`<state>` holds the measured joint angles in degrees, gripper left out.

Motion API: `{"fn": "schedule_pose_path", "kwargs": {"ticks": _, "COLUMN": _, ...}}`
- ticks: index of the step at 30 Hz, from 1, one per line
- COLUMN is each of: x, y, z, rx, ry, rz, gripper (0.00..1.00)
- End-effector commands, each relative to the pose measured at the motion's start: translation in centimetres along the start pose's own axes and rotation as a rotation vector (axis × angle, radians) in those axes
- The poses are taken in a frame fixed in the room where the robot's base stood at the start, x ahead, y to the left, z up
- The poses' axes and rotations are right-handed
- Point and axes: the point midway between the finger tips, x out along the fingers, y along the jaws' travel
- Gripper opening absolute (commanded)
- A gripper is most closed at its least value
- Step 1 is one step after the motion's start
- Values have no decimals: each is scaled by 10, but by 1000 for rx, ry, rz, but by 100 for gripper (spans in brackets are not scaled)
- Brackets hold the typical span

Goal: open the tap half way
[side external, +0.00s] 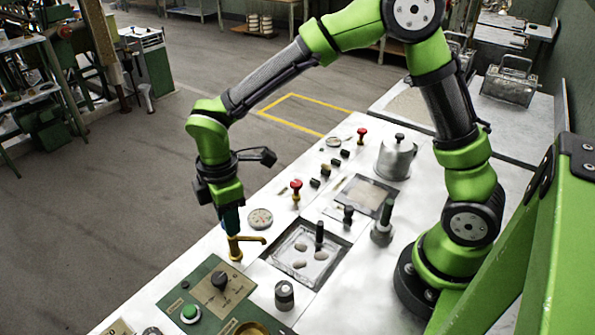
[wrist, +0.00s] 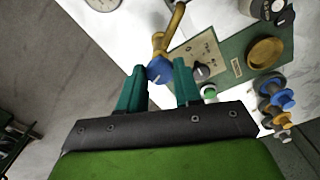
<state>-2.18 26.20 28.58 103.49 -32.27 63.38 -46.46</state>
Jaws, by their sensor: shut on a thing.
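The tap is a brass fitting (side external: 235,250) with a spout pointing right, on the white worktop near its left edge. In the wrist view the tap's brass body (wrist: 161,42) leads down to a round blue knob (wrist: 159,72) with a pale mark on it. My gripper (side external: 231,228) points down onto the top of the tap. In the wrist view its two teal fingers (wrist: 160,69) stand either side of the blue knob and are shut on it. The side external view hides the knob behind the fingers.
A sunken basin (side external: 328,276) with several pale cocoons lies right of the tap. A green panel (side external: 241,303) with a black dial (side external: 220,280) and green button (side external: 190,313) is in front. A dial gauge (side external: 260,218) and red-topped knob (side external: 296,187) stand behind.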

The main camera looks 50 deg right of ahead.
Motion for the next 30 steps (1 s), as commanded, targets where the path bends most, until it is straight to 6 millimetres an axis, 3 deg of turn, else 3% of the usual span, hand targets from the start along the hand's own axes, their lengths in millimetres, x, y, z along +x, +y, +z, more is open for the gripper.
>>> {"fn": "schedule_pose_path", "kwargs": {"ticks": 15, "x": -1, "y": 0, "z": 0, "rx": -344, "ry": 1, "rz": 1, "gripper": 3}}
{"fn": "schedule_pose_path", "kwargs": {"ticks": 30, "x": -1, "y": 0, "z": 0, "rx": -415, "ry": 1, "rz": 1, "gripper": 3}}
